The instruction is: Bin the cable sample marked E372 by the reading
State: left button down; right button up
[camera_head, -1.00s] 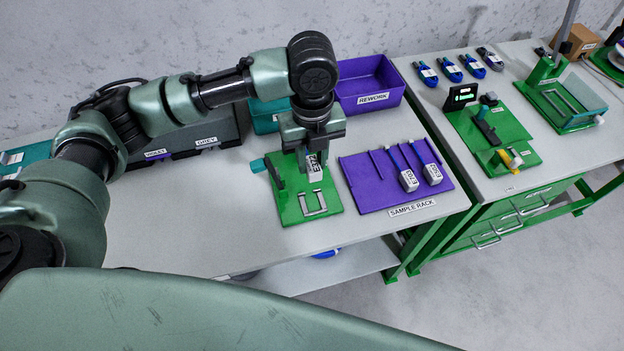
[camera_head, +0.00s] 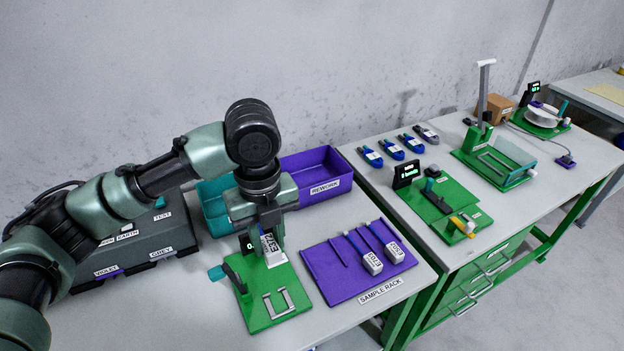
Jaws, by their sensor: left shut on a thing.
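My left gripper (camera_head: 265,222) points down and is shut on a white-tagged cable sample marked E372 (camera_head: 270,247). It holds the tag upright over the back part of a green test fixture (camera_head: 262,308). The fixture has a teal lever at its left and a metal U-shaped bracket at its front. A small dark display (camera_head: 247,244) behind the tag is partly covered, so its full reading cannot be read. A purple bin (camera_head: 322,187) labelled REWORK stands behind. A teal bin (camera_head: 213,208) stands left of it, its label hidden by my arm. My right gripper is out of view.
A purple sample rack (camera_head: 322,272) holds two tagged cables at its right. A grey box (camera_head: 140,240) with labels such as VIOLET and GREY stands left. The right bench carries green fixtures (camera_head: 440,205), several blue-and-black items and a cardboard box (camera_head: 492,108).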

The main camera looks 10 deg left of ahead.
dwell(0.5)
pick_arm(q)
jog(key=s+a+f+n, duration=0.1)
jog(key=s+n, duration=0.3)
jog(key=n, duration=1)
jog(key=s+a+f+n, duration=0.1)
jog(key=s+a+n, duration=0.3)
jog(key=n, duration=1.1)
jog(key=shift+s+a+f, duration=0.15)
jog(key=shift+s+a, duration=0.1)
